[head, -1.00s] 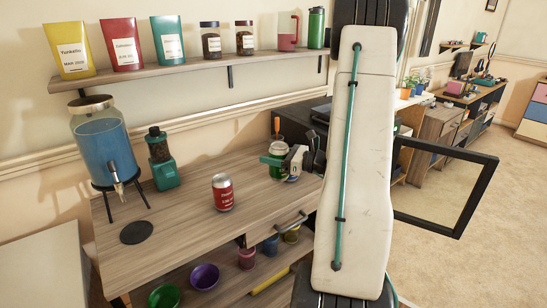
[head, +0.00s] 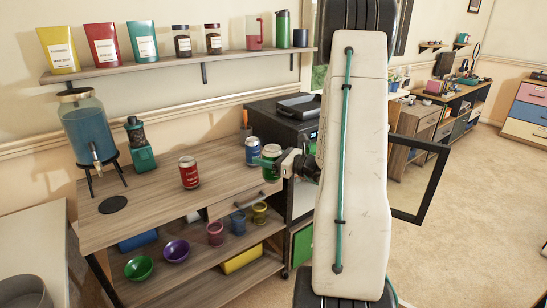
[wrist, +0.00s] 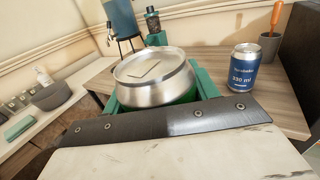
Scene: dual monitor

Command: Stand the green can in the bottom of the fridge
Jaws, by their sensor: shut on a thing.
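The green can (head: 271,155) is in my gripper (head: 273,163), near the right end of the wooden table. In the wrist view its silver top (wrist: 152,68) sits between the teal fingers of my gripper (wrist: 157,92), with a little green showing below. My gripper is shut on it. The fridge seems to be the black-framed unit (head: 282,119) right of the table. Its glass door (head: 421,186) stands open at the right. My arm hides most of the opening and the bottom inside.
A blue can (head: 252,150) stands on the table close beside the held can; it also shows in the wrist view (wrist: 243,68). A red can (head: 189,173) stands further left. A drink dispenser (head: 90,130) is at the far left. Open floor (head: 470,225) lies right of the door.

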